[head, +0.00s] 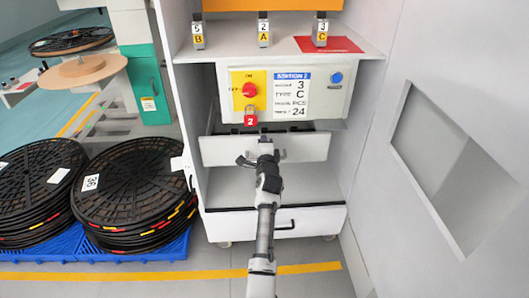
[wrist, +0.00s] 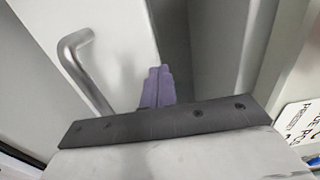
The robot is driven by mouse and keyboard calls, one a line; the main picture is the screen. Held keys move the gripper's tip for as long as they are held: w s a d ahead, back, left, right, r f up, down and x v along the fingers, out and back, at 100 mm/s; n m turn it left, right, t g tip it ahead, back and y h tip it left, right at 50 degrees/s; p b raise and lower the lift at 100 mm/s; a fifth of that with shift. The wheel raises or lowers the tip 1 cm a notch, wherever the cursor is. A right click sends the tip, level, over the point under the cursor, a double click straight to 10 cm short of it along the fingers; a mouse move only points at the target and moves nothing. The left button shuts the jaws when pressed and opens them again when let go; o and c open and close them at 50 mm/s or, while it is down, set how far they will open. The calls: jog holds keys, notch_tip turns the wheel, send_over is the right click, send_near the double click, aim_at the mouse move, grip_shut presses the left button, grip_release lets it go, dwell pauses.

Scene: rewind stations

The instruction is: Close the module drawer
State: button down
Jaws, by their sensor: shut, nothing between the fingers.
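The module drawer (head: 309,148) is a light grey drawer below the control panel in the white cabinet. It stands partly out, with dark contents just showing behind its top edge. My gripper (head: 265,142) is at the middle of its front, over the handle in the head view. In the wrist view the drawer front (wrist: 115,30) fills the upper left, with its silver bar handle (wrist: 82,70). My purple fingers (wrist: 157,85) are shut together and empty, beside the handle near the front's edge. I cannot tell whether they touch the front.
The control panel (head: 340,100) with a red padlock (head: 251,116) overhangs the drawer. A lower drawer (head: 325,219) with a black handle is below. Stacked black reels (head: 130,185) stand on a blue pallet at left. A grey panel with a recess (head: 375,165) stands at right.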

jog(key=shift+w+r, duration=0.2)
jog(key=shift+w, duration=0.45)
jog(key=shift+w+r, duration=0.15)
jog(key=shift+w, duration=0.45)
jog(key=shift+s, duration=0.1)
